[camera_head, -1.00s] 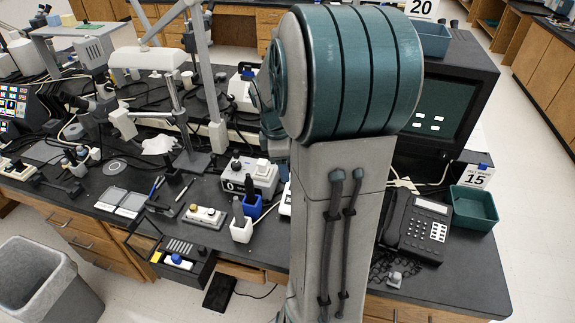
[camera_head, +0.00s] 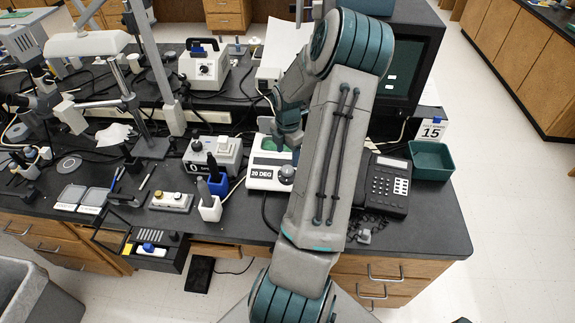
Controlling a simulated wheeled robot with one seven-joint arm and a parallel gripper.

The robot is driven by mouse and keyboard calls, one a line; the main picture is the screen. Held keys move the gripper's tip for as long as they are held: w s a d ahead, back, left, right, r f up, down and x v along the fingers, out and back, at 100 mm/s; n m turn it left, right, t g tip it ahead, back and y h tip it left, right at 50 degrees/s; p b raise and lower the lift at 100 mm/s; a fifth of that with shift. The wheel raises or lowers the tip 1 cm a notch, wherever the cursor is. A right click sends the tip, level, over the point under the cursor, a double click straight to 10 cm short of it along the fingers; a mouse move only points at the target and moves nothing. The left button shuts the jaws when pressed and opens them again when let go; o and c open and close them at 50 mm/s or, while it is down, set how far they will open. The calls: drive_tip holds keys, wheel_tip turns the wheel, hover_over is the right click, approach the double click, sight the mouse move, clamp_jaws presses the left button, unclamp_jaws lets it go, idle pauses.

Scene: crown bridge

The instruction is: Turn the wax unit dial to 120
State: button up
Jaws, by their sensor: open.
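The wax unit (camera_head: 262,165) is a white box on the dark bench, left of my arm, with a green round area on top. Its front label reads "20 DEG". A dark round dial (camera_head: 287,174) sits at the right of that label. My gripper (camera_head: 287,142) is above the back right part of the unit, behind the dial, and seems apart from the dial. It is open with nothing seen in it. The fingertips are small and partly hidden in the view.
A telephone (camera_head: 388,186) and a green bin (camera_head: 431,160) are on the right. Bench in front of the unit is mostly clear.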

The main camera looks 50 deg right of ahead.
sight(288, 169)
wheel_tip(288, 169, down, 7)
drive_tip(key=shift+r, duration=0.1)
idle(0.3)
drive_tip(key=c, duration=1)
